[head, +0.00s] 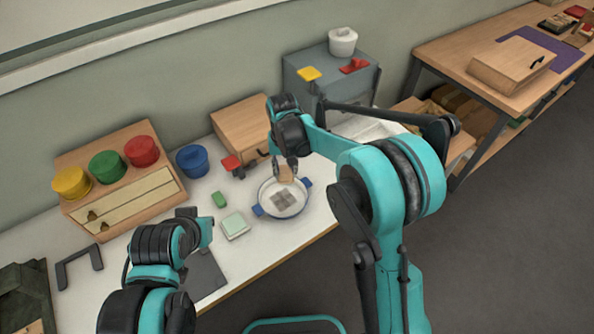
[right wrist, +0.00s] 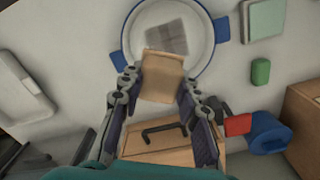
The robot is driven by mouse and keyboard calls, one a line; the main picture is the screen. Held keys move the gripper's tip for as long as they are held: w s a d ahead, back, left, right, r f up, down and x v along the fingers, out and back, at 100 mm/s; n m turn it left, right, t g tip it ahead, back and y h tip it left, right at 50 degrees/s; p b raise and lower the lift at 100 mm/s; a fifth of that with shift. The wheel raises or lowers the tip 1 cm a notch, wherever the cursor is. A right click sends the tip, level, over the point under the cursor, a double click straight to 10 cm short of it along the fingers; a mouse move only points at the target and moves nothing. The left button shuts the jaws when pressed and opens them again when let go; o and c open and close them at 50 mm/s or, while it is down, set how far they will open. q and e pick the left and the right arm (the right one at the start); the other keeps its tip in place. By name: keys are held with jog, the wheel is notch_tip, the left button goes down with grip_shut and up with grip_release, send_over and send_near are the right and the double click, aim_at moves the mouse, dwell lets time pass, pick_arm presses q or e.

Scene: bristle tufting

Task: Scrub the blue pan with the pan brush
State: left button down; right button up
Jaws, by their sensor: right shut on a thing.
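The blue pan (head: 267,207) sits on the white table, with a blue rim, two blue handles and a pale inside. A grey-brown square patch (head: 284,200) lies on its floor. In the right wrist view the pan (right wrist: 139,38) is at the top, with the patch (right wrist: 166,38) inside. My right gripper (head: 286,164) is shut on a wooden block, which I take for the pan brush (head: 286,174), over the pan's far side. The brush (right wrist: 162,76) shows between the fingers in the right wrist view; its bristles are hidden. My left gripper (head: 197,222) is low at left, its fingers unclear.
A pale green square block (head: 235,225) and a small green block (head: 219,199) lie left of the pan. A wooden box (head: 240,128) with a dark handle stands behind. Red, green, yellow and blue round containers stand at the back left.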

jog(key=shift+f, duration=3.65)
pick_arm(q)
jog(key=m+g+h, duration=0.3)
jog(key=m+g, duration=0.2)
jog(key=m, duration=0.7)
send_over(251, 202)
notch_tip(251, 202, down, 13)
jog(key=shift+s+a+f, duration=0.1)
jog(key=shift+a+f, duration=0.05)
jog(key=shift+f, duration=0.65)
jog(key=shift+s+a+f, duration=0.1)
jog(key=shift+a+f, duration=0.05)
jog(key=shift+f, duration=0.6)
jog(key=shift+s+a+f, duration=0.1)
jog(key=shift+a+f, duration=0.05)
jog(key=shift+f, duration=0.65)
jog(key=shift+w+f, duration=0.1)
jog(key=shift+f, duration=2.75)
